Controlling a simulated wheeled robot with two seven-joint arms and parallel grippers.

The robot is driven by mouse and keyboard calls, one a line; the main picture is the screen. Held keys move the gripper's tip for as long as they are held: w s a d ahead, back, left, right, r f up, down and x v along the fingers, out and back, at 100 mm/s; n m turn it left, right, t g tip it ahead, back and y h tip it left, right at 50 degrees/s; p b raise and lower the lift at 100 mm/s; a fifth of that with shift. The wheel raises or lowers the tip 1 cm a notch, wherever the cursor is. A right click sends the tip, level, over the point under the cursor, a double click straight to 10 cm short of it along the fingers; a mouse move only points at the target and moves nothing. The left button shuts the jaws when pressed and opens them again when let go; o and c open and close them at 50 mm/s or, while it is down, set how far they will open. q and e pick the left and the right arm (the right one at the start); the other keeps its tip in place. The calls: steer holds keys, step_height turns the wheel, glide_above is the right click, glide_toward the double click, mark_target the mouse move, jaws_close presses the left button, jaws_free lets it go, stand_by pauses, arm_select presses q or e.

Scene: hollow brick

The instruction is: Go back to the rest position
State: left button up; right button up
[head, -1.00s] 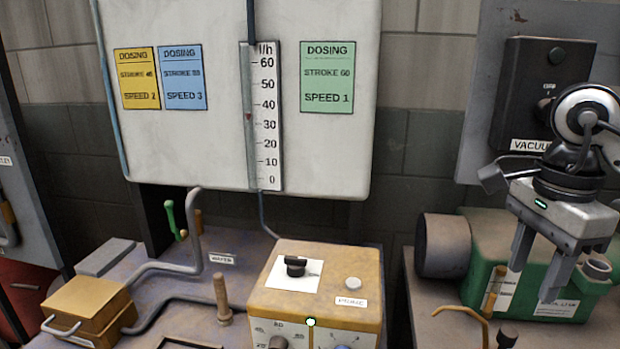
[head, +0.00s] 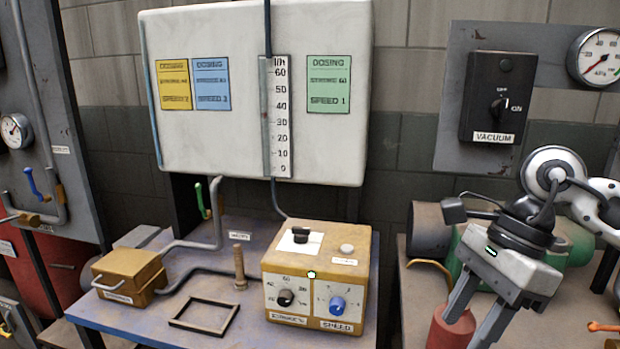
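My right gripper (head: 464,328) is at the lower right of the head view, with its arm coming in from the right. Its two fingers point down and to the left, stand apart, and show nothing held between them. A red cylinder (head: 450,329) shows by the fingertips, partly hidden by a finger; I cannot tell whether they touch. My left gripper is not in view. The yellow dosing box (head: 350,262) stands on the bench to the left of my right gripper, clear of it.
The blue-grey bench (head: 215,338) carries an empty dark frame (head: 205,316), a wooden peg (head: 240,268) and a brass box (head: 128,276). A white board (head: 240,140) hangs behind. The vacuum switch panel (head: 496,98) and green machine (head: 578,243) are at the right.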

steer(key=s+a+r+m+t+y, duration=0.1)
steer(key=a+m+t+y, duration=0.1)
steer(key=a+m+y, duration=1.35)
steer(key=w+d+f+m+t+h, duration=0.2)
steer(key=f+m+t+h, duration=0.5)
steer(key=m, duration=0.6)
steer(key=w+d+f+m+t+h, duration=0.1)
steer(key=w+f+m+t+h, duration=0.25)
steer(key=f+m+t, duration=0.75)
steer(key=s+d+f+m+g+h, duration=0.2)
steer(key=s+f+m+g+h, duration=0.1)
steer(key=s+f+m, duration=0.3)
steer(key=s+d+f+m+g+h, duration=0.2)
steer(key=s+f+m+g, duration=0.3)
steer(key=f, duration=0.3)
steer(key=shift+s+d+f+m+g+h, duration=0.25)
steer(key=shift+s+m+h, duration=0.3)
steer(key=shift+s, duration=0.35)
